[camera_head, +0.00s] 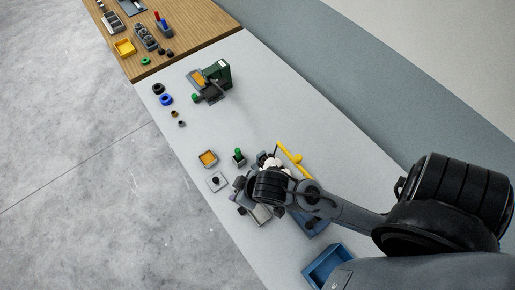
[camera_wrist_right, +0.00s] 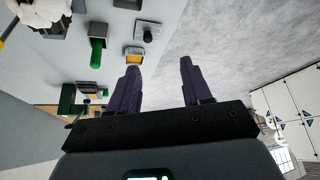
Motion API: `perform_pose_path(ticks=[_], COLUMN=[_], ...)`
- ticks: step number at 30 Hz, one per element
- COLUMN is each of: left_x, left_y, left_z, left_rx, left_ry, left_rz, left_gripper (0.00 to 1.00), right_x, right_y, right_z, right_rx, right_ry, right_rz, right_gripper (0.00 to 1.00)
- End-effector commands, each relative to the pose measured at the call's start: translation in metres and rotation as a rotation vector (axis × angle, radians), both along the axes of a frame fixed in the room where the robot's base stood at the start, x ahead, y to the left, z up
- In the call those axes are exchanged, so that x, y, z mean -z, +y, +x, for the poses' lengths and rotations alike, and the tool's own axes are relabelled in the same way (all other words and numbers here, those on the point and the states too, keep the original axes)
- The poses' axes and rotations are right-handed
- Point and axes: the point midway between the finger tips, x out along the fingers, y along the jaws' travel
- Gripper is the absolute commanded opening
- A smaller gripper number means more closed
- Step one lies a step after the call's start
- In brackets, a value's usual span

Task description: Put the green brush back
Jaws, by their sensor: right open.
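A green upright handle (camera_head: 238,152), likely the green brush, stands in a small dark block on the grey table. Its bristles cannot be made out. The same green handle (camera_wrist_right: 97,52) shows in the right wrist view, left of my right gripper's fingers. My right gripper (camera_head: 243,190) is over the table just below the green handle in the head view, partly hidden by its own wrist. In the wrist view the right gripper (camera_wrist_right: 160,82) is open, with nothing between its fingers. My left gripper is in neither view.
Beside the handle are an orange-filled tray (camera_head: 208,158) and a plate with a black knob (camera_head: 216,181). White fluff (camera_head: 270,163) and a yellow bar (camera_head: 289,153) lie near my wrist. A blue bin (camera_head: 325,262) stands nearer; a green machine (camera_head: 223,73) stands farther. Table between is clear.

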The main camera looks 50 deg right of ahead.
Motion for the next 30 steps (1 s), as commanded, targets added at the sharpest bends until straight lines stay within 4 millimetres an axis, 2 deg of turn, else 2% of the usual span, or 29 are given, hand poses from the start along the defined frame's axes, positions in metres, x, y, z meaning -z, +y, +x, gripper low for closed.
perform_pose_path(ticks=[1,3,6,9,19,22,26,30], left_x=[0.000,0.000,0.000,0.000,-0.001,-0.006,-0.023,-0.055], left_y=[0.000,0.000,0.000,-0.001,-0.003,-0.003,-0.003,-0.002], left_z=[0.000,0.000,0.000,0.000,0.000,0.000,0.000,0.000], left_rx=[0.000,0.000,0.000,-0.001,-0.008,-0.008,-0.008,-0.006], left_ry=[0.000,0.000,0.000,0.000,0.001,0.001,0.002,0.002], left_rz=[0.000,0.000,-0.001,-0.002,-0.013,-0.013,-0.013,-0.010], left_gripper=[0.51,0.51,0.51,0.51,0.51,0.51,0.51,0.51], right_x=[0.004,0.008,0.011,0.012,0.012,0.007,-0.011,-0.043], right_y=[-0.014,-0.031,-0.046,-0.054,-0.055,-0.055,-0.055,-0.055], right_z=[-0.017,-0.036,-0.054,-0.063,-0.065,-0.065,-0.065,-0.065], right_rx=[0.017,0.026,0.029,0.029,0.027,0.027,0.027,0.026], right_ry=[0.047,0.100,0.152,0.178,0.183,0.183,0.183,0.183], right_rz=[-0.017,-0.041,-0.061,-0.071,-0.074,-0.074,-0.074,-0.075], right_gripper=[0.49,0.49,0.49,0.49,0.49,0.49,0.49,0.49])
